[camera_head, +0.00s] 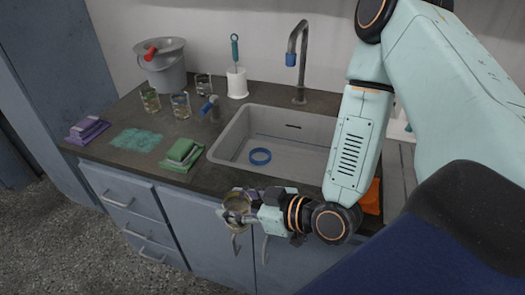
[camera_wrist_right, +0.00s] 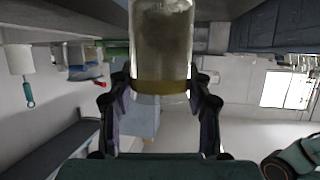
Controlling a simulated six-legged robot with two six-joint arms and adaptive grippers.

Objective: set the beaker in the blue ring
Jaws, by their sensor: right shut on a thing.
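My right gripper (camera_head: 238,207) is shut on a glass beaker (camera_head: 236,203) in front of the counter's edge, in front of the sink and apart from the ring. In the right wrist view the beaker (camera_wrist_right: 161,45) is between the two fingers; its glass looks cloudy, with a yellowish band near the fingers. My left gripper is not in view.
Several more glasses (camera_head: 180,105) stand on the dark counter, near a grey bucket (camera_head: 166,72). A tap (camera_head: 300,60) rises behind the sink. Green (camera_head: 182,153) and purple (camera_head: 87,130) sponges and a teal cloth (camera_head: 136,140) lie to the left.

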